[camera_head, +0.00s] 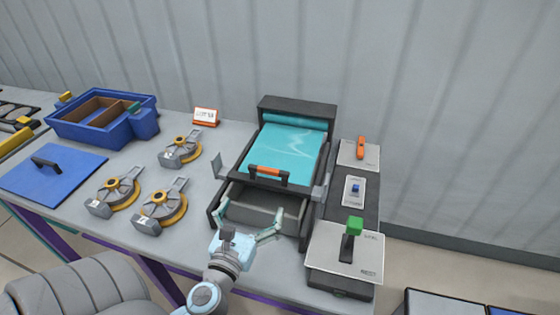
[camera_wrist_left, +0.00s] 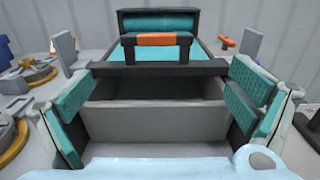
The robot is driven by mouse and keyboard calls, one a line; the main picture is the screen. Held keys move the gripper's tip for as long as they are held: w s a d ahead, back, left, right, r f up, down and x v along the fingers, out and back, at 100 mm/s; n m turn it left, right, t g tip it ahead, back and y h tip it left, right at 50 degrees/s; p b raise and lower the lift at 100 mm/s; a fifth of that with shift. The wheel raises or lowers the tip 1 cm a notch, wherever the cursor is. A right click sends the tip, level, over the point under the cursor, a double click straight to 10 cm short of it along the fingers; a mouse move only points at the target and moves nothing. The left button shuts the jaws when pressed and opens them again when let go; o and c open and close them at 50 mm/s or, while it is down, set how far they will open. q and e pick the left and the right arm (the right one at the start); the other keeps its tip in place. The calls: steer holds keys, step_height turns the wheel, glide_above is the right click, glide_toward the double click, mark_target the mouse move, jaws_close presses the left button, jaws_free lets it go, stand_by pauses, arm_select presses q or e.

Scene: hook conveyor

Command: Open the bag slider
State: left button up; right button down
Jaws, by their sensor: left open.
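The bag machine (camera_head: 312,206) stands on the table in the middle of the head view, a dark frame with a teal sheet (camera_head: 282,149) stretched over its upper part. An orange-and-black bar handle (camera_head: 268,172) spans the sheet's near edge; it also shows in the left wrist view (camera_wrist_left: 156,40). Below it is an open grey tray (camera_head: 262,206), seen ahead in the wrist view (camera_wrist_left: 155,122). I cannot tell for sure which part is the slider. My left gripper (camera_head: 249,217) is open and empty, at the tray's near side, its fingers spread wide. My right gripper is not in view.
Several grey-and-yellow hook reels (camera_head: 166,206) lie left of the machine. A blue divided box (camera_head: 104,140) and blue lid (camera_head: 52,175) are farther left. A lever with a green knob (camera_head: 354,226), a blue switch (camera_head: 355,189) and an orange switch (camera_head: 361,147) stand on the right.

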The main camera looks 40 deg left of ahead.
mark_target(267, 172)
arm_select(q)
steer(key=x, duration=0.4)
steer(key=p+x, duration=0.1)
steer(key=x, duration=0.8)
steer(key=shift+a+r, duration=0.25)
steer(key=shift+r, duration=0.1)
steer(key=shift+s, duration=0.15)
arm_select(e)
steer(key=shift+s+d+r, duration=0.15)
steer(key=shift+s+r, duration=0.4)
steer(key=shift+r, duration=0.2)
arm_select(q)
steer(key=shift+r, duration=0.1)
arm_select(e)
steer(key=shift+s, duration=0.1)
